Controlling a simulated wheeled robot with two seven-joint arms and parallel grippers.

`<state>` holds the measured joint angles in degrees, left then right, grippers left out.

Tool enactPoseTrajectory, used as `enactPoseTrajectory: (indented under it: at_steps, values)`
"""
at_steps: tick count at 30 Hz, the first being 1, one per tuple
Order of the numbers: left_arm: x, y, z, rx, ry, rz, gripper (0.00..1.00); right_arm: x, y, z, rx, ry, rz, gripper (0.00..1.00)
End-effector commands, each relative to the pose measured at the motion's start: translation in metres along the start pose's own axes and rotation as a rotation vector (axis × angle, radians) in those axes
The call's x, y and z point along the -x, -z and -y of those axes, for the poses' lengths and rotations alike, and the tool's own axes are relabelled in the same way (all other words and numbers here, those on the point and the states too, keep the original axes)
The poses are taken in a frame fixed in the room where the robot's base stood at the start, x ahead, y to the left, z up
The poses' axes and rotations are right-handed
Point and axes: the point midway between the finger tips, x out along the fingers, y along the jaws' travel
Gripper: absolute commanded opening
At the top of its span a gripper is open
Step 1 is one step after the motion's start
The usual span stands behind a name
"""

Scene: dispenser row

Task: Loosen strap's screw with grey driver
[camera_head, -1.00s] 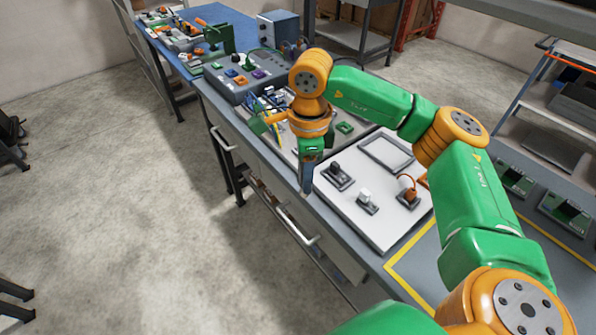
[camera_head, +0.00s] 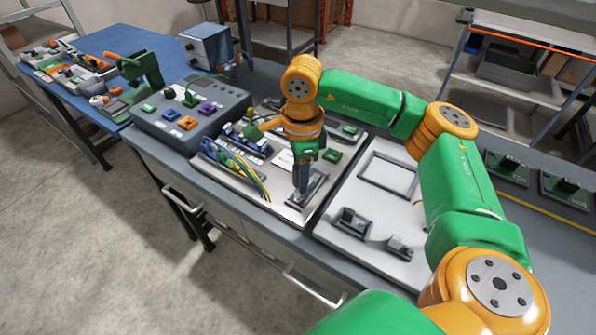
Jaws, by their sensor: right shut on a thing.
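My right gripper (camera_head: 301,186) points down at the front right corner of the wired panel (camera_head: 270,203). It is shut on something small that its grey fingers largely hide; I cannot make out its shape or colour. A grey, shallow rectangular fixture (camera_head: 310,198) lies just under and beside the fingertips; whether they touch it I cannot tell. Blue, yellow and green wires (camera_head: 245,172) run on that panel left of the gripper. I cannot pick out the strap's screw or identify the grey driver for certain. My left gripper is not in view.
A white panel (camera_head: 338,246) to the right bears a dark fixture (camera_head: 352,222) and a grey one (camera_head: 400,248). A grey box with coloured buttons (camera_head: 190,125) stands left. The blue mat (camera_head: 110,40) behind it carries tools. My right arm covers the right of the bench.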

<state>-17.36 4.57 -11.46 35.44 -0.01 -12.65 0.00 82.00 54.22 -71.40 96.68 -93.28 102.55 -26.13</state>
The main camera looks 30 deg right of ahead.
Motion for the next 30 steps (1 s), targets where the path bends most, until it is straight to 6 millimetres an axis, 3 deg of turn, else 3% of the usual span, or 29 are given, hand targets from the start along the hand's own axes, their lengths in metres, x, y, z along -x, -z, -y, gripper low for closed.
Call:
enactPoseTrajectory:
  at_steps: [12,14,24,30]
  values:
    - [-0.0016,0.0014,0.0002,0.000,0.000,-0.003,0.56,-0.0017,-0.0001,-0.0001,-0.037,0.000,0.001,0.00]
    - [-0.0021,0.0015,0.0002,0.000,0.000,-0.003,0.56,-0.0016,-0.0001,-0.0004,-0.134,0.000,0.001,0.00]
    - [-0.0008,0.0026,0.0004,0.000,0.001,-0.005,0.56,0.0002,0.0002,-0.0027,-0.960,0.000,0.002,0.00]
    - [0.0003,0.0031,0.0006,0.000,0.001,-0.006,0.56,0.0000,-0.0002,-0.0031,-1.184,-0.001,0.001,0.00]
